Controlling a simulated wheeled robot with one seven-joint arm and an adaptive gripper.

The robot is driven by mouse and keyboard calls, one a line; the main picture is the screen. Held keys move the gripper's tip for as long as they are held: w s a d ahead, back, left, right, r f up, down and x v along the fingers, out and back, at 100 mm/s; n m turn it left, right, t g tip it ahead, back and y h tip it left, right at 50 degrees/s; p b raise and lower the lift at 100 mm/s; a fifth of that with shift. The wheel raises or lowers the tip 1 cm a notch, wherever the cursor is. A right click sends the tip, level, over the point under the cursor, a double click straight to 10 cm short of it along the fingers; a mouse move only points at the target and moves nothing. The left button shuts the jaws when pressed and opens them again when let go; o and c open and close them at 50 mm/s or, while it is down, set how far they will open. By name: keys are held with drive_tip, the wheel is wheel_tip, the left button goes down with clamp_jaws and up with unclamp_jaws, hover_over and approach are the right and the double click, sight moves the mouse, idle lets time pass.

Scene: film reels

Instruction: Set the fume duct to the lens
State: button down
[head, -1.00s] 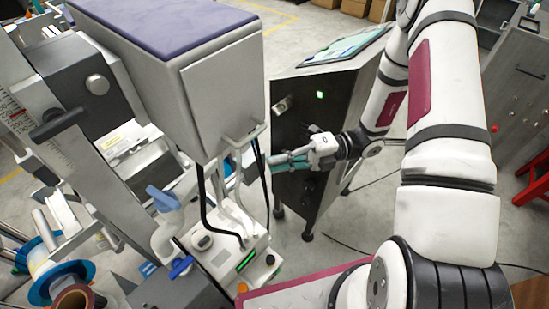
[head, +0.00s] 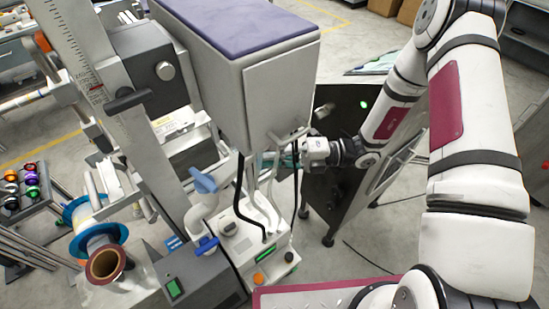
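A pale bent duct (head: 194,216) with a blue hood (head: 203,184) at its top and a blue lever (head: 207,244) on its side stands left of the control box; I take it for the fume duct. I cannot single out the lens with certainty. My gripper (head: 278,159) has teal fingers and is just below the right end of the large grey housing (head: 265,95), to the right of the duct and apart from it. Cables and a bracket partly hide the fingers, so their opening is unclear. I see nothing held in them.
An upright column with a scale (head: 92,90) carries the housing. The control box (head: 250,235) with black and white cables stands under it. A dark cabinet (head: 335,190) is behind my gripper. Reels (head: 103,264) lie at lower left. Open floor (head: 400,225) shows at right.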

drive_tip(key=w+a+n+g+b, duration=0.1)
drive_tip(key=b, duration=0.1)
drive_tip(key=w+a+n+g+b, duration=0.1)
drive_tip(key=w+g+b, duration=0.1)
drive_tip(key=w+a+n+g+b, duration=0.1)
drive_tip(key=b, duration=0.2)
drive_tip(key=shift+w+a+f+g+h, duration=0.1)
drive_tip(key=shift+w+f+g+h, duration=0.1)
drive_tip(key=shift+w+g+h, duration=0.15)
drive_tip(key=w+a+n+g+h+b, duration=0.1)
drive_tip(key=w+a+g+b, duration=0.1)
drive_tip(key=a, duration=0.4)
drive_tip(key=w+a+n+g+h+b, duration=0.1)
drive_tip(key=w+a+n+g+b, duration=0.1)
drive_tip(key=a, duration=0.3)
drive_tip(key=shift+w+a+r+b, duration=0.25)
drive_tip(key=shift+a+b, duration=0.1)
drive_tip(key=shift+b, duration=0.5)
drive_tip(key=shift+g, duration=0.25)
